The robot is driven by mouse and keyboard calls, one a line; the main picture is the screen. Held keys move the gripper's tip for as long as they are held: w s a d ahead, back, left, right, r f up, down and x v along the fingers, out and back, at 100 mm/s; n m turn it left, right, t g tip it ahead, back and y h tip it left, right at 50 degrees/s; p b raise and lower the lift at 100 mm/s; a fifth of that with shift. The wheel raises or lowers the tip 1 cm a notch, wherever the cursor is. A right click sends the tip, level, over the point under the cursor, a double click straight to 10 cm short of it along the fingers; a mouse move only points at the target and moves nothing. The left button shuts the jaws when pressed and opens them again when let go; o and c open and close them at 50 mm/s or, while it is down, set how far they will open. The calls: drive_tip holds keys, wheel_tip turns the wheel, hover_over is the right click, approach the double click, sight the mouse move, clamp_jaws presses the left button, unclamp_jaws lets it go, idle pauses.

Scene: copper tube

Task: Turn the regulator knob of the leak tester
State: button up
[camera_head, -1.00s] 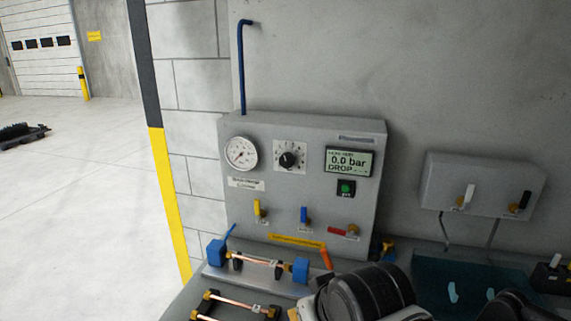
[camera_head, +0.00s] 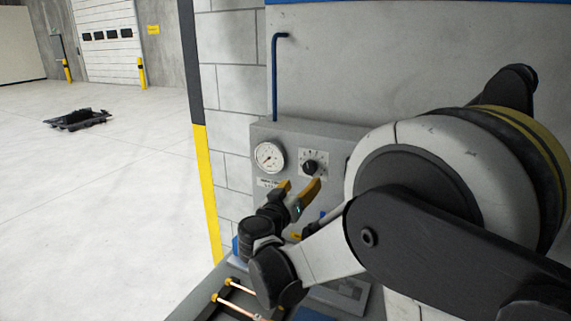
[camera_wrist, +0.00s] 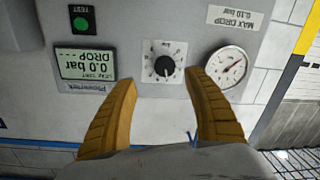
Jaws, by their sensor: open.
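The leak tester (camera_head: 335,139) is a grey panel box against the wall. Its regulator knob (camera_head: 310,167) is a small black dial on a white scale plate, right of the round gauge (camera_head: 270,156). In the wrist view, which is upside down, the knob (camera_wrist: 164,66) lies beyond and between the fingertips, with the gauge (camera_wrist: 227,68) to its right. My gripper (camera_head: 300,188) has yellow-orange fingers, open and empty, just below the knob in the head view. The fingers also show in the wrist view (camera_wrist: 163,84). They appear apart from the knob. My arm hides the panel's right side.
In the wrist view, the display (camera_wrist: 86,64) reads 0.0 bar, with a green TEST button (camera_wrist: 81,20) nearby. Copper tubes (camera_head: 240,288) lie in a holder on the bench below. Open floor (camera_head: 110,190) lies to the left.

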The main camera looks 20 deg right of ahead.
sight(309, 168)
drive_tip(key=shift+t, duration=0.3)
drive_tip(key=x, duration=0.3)
drive_tip(key=b+x, duration=0.1)
drive_tip(key=x, duration=0.7)
drive_tip(key=shift+w+a+r, duration=0.2)
drive_tip(key=shift+a, duration=0.1)
drive_tip(key=c, duration=1.2)
